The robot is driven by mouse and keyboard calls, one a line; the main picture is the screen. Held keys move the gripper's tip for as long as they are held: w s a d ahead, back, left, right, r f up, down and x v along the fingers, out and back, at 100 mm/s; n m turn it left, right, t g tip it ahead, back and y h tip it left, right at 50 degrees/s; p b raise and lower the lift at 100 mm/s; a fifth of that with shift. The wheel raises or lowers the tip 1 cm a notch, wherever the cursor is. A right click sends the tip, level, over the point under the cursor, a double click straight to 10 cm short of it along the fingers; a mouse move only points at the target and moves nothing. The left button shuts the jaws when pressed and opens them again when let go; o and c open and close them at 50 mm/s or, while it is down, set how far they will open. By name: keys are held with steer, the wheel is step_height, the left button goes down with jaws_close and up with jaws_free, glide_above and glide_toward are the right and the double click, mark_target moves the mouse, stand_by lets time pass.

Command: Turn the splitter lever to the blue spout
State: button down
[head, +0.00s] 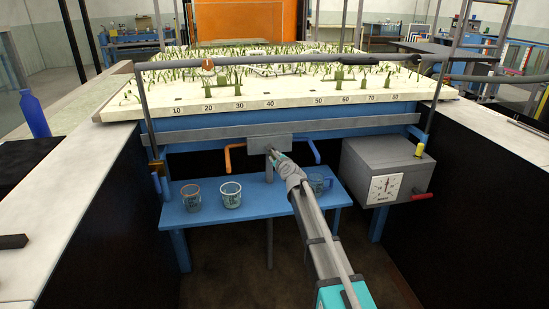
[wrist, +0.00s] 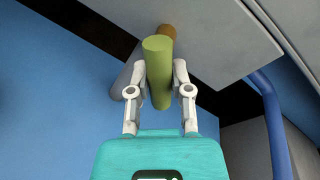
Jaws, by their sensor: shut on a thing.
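The splitter is a grey box (head: 268,143) under the front edge of the planted bed. The orange spout (head: 234,153) leaves its left side and the blue spout (head: 304,150) its right side. The blue spout also shows at the right in the wrist view (wrist: 273,125). The splitter lever, with a yellow-green grip (wrist: 159,75), sits in front of a brass-coloured pivot (wrist: 166,31). My gripper (wrist: 161,75) is shut on this grip, one finger on each side. In the head view my gripper (head: 274,157) is at the splitter's front and hides most of the lever.
Two clear beakers (head: 190,198) (head: 231,195) stand on the left of the blue shelf (head: 262,205); a blue-tinted one (head: 318,184) stands right, partly behind my arm. A grey dial box (head: 384,170) with a red handle (head: 422,197) is on the right. Dark walls flank the bay.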

steer(key=c, duration=0.5)
jaws_free()
steer(key=shift+c, duration=0.2)
